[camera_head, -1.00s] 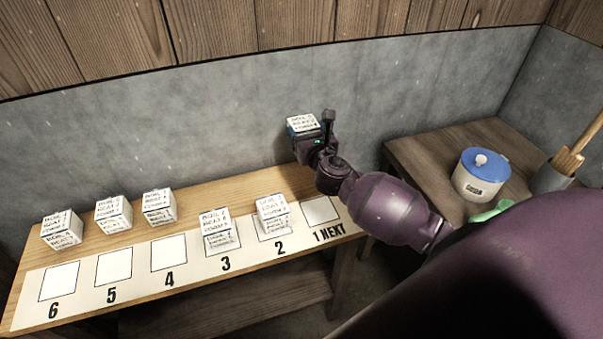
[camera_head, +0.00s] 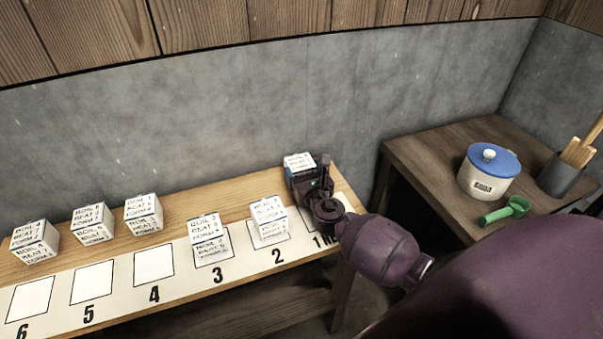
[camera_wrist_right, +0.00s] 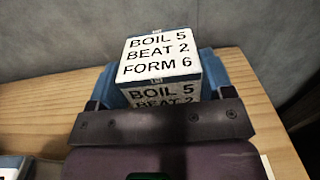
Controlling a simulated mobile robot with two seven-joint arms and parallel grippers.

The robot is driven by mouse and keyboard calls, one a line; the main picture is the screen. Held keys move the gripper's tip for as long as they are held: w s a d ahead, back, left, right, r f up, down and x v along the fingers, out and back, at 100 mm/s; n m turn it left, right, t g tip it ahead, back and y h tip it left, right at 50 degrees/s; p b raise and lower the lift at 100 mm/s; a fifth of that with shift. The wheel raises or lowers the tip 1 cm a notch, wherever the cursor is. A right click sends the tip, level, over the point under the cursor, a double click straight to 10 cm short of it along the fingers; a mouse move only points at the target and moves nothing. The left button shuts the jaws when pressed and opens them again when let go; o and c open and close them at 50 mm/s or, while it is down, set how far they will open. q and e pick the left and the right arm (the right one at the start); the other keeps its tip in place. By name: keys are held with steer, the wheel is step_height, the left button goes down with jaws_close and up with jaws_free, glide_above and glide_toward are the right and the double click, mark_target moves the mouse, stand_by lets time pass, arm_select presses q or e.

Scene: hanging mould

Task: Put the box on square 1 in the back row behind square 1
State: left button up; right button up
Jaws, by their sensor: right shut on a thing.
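My right gripper (camera_head: 312,176) is shut on a white box (camera_head: 298,160) at the back of the bench, behind square 1. In the right wrist view the box (camera_wrist_right: 160,55) reads "BOIL 5 BEAT 2 FORM 6" and sits between the jaws over the wooden top. I cannot tell whether its base touches the wood. Square 1 (camera_head: 348,203) is mostly hidden by my right gripper and wrist. My left gripper is not in view.
White boxes stand on square 2 (camera_head: 268,222) and square 3 (camera_head: 209,240). Three boxes (camera_head: 93,222) stand in the back row behind squares 4 to 6, which are bare. A side table (camera_head: 425,165) holds a blue-lidded pot (camera_head: 487,175) and a green scoop (camera_head: 505,211).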

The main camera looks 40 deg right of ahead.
steer(key=shift+r, duration=0.15)
steer(key=shift+f, duration=0.3)
steer(key=o, duration=1)
steer(key=shift+r, duration=0.1)
steer(key=shift+r, duration=0.15)
steer(key=v, duration=1.2)
steer(key=shift+s, duration=0.1)
